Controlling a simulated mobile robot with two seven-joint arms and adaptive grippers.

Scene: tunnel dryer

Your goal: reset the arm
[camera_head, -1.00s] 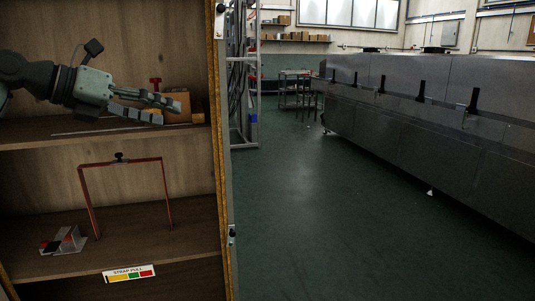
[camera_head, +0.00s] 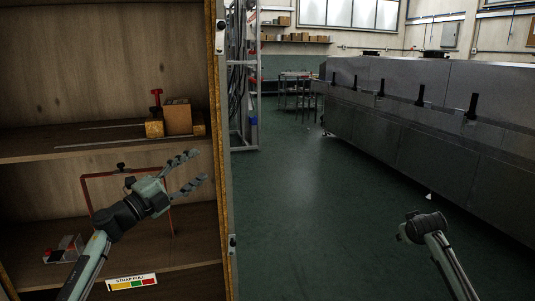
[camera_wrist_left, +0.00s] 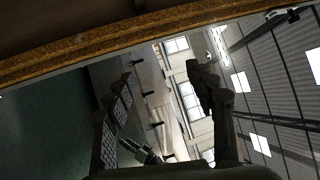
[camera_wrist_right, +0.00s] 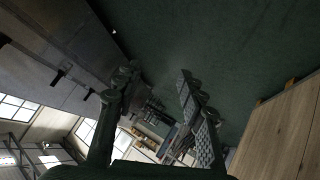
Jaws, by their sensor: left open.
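My left gripper (camera_head: 199,166) is in front of the wooden cabinet at its right side, between the upper and lower shelf levels. Its two fingers are spread and hold nothing; they also show apart in the left wrist view (camera_wrist_left: 160,70). My right arm comes in at the lower right of the head view, over the green floor, with its fingers not visible there. In the right wrist view my right gripper (camera_wrist_right: 158,70) has its fingers apart with nothing between them.
The cabinet's upper shelf (camera_head: 80,143) holds a cardboard box (camera_head: 178,117) and a red-topped item (camera_head: 155,112). Below stand a red frame (camera_head: 100,176) and a grey-and-red block (camera_head: 62,249). A long grey dryer (camera_head: 400,130) stands right. The floor (camera_head: 310,220) between is clear.

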